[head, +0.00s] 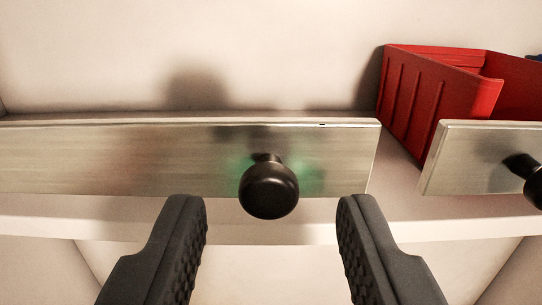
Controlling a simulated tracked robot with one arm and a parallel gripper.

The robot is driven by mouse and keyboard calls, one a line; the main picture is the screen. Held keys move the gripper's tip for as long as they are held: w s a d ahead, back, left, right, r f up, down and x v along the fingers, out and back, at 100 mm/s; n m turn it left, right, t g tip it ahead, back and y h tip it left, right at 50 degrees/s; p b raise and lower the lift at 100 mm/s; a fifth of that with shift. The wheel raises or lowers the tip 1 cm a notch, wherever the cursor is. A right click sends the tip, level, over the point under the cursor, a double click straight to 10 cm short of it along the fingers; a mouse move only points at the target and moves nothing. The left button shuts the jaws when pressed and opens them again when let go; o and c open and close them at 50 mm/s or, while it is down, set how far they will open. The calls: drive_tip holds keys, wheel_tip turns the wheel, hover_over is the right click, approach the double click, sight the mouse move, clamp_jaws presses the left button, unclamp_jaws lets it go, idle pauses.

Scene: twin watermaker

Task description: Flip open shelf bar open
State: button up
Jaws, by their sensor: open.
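The shelf bar (100,160) is a long flat metallic strip across the front of a pale shelf, from the left edge to right of centre. A round black knob (269,190) sticks out from it near its right end. My gripper (270,215) is open, with one dark ridged finger on each side of the knob. There is a clear gap between the knob and each finger in the picture. I cannot tell how far the fingertips are from the bar in depth. The bar stands upright along the shelf front.
A second metallic bar (480,155) with its own black knob (534,185) is at the right, across a gap. A red bin (430,95) stands on the shelf behind that gap. The shelf behind the first bar looks empty. The pale shelf edge (80,228) runs below the bars.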

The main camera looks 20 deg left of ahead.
drive_tip(key=shift+w+a+f, duration=0.1)
drive_tip(key=shift+w+a, duration=0.05)
drive_tip(key=shift+w, duration=0.25)
drive_tip(key=shift+w+a+p, duration=0.15)
drive_tip(key=shift+w+p, duration=0.15)
drive_tip(key=shift+w, duration=0.2)
drive_tip(key=shift+w+a, duration=0.1)
drive_tip(key=shift+w, duration=0.4)
clamp_jaws()
drive_tip(key=shift+d, duration=0.2)
